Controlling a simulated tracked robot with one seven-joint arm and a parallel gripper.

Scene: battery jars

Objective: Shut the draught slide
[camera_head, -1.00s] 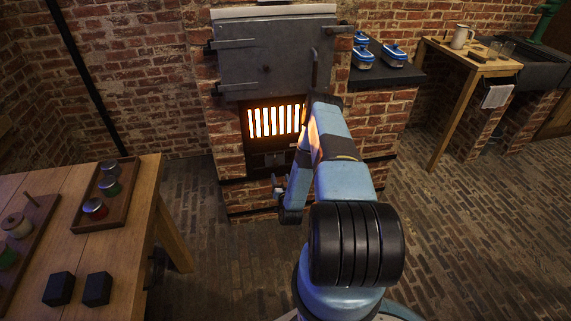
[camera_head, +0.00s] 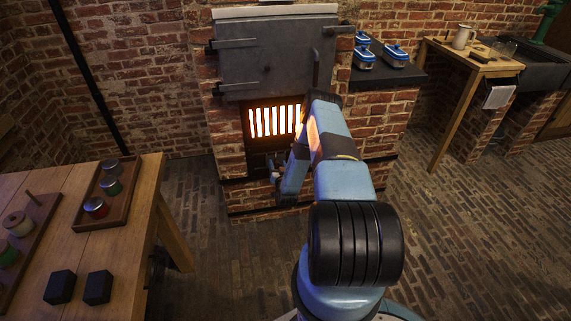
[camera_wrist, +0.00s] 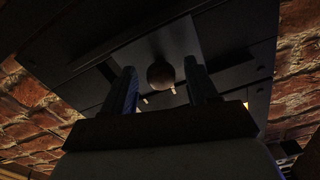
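The draught slide is a dark plate with a round knob (camera_wrist: 160,75), seen close in the wrist view. Small bright gaps show just below the knob. In the head view the dark draught panel (camera_head: 257,161) sits low in the brick furnace, under the glowing grate (camera_head: 272,120), and my arm partly covers it. My gripper (camera_head: 274,168) is in front of this panel. In the wrist view my gripper (camera_wrist: 161,88) is open, with one finger on each side of the knob and a visible gap on both sides. Whether the fingertips reach past the knob is hard to tell.
The grey furnace door (camera_head: 270,62) is above the grate. A dark ledge (camera_head: 400,76) with several blue-lidded containers is at its right. A wooden table (camera_head: 130,245) with trays, jars and two black blocks stands at the left. The brick floor (camera_head: 225,270) between is clear.

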